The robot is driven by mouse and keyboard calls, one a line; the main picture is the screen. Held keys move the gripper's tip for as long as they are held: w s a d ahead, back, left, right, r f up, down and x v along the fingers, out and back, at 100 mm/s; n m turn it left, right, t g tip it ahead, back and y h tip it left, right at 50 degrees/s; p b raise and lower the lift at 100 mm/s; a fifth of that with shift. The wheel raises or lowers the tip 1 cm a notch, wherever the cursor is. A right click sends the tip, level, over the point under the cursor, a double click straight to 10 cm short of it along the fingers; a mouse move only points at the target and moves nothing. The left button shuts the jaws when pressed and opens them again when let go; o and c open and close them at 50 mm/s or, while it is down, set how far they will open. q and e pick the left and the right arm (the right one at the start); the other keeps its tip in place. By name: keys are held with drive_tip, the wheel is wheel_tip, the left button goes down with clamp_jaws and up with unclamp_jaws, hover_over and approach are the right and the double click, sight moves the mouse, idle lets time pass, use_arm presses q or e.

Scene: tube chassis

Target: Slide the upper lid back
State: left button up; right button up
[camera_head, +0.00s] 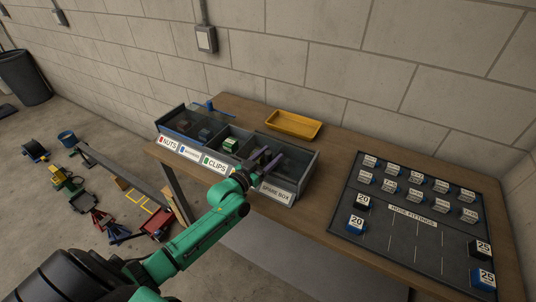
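A long grey divided box (309,172) stands on the wooden table, with front labels NUTS, CLIPS and SPARE BOX and one too small to read. A dark see-through lid (186,122) covers its left part, with a blue piece (211,106) near the back edge. Another dark see-through panel (285,150) shows over the right part. I cannot tell which is the upper lid. The CLIPS compartment between them looks uncovered and holds a green block (230,145). My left gripper (268,160) is over the right part, its two fingers apart; contact is unclear. My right gripper is out of view.
A yellow tray (293,125) lies behind the box. A dark fittings board (390,236) with several labelled blocks covers the table's right side. A block wall closes off the back. Tools and carts lie on the floor at left.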

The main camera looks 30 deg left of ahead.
use_arm(q)
drive_tip(key=shift+r, duration=0.1)
drive_tip(key=shift+s, duration=0.1)
drive_tip(key=b+v, duration=0.2)
drive_tip(key=v, duration=1.2)
drive_tip(key=shift+s, duration=0.15)
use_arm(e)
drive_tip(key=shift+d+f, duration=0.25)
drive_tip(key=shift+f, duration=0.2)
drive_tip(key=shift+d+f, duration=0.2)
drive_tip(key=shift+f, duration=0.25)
